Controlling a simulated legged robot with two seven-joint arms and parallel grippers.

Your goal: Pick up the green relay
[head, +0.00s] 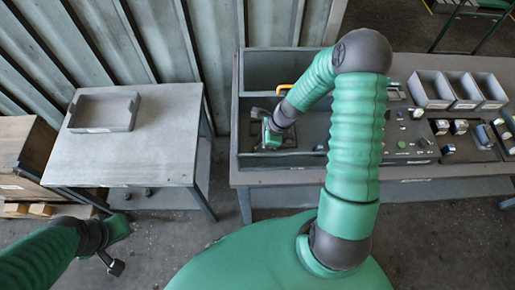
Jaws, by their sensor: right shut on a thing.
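My right arm reaches over the workbench, and its gripper (272,140) points down into the front grey compartment at the bench's left end. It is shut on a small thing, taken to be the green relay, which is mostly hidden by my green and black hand. A dark part (257,131) lies right beside this gripper. I cannot make out how high the held thing is above the compartment floor. My left gripper (116,250) hangs low at the lower left, away from the bench; its jaw opening is not clear.
The workbench (420,190) carries a dark panel (405,140) with small parts. Several grey bins (430,90) stand at the back right. A side table (135,155) holds a grey tray (104,112), with clear room in front. A wooden crate (18,165) stands far left.

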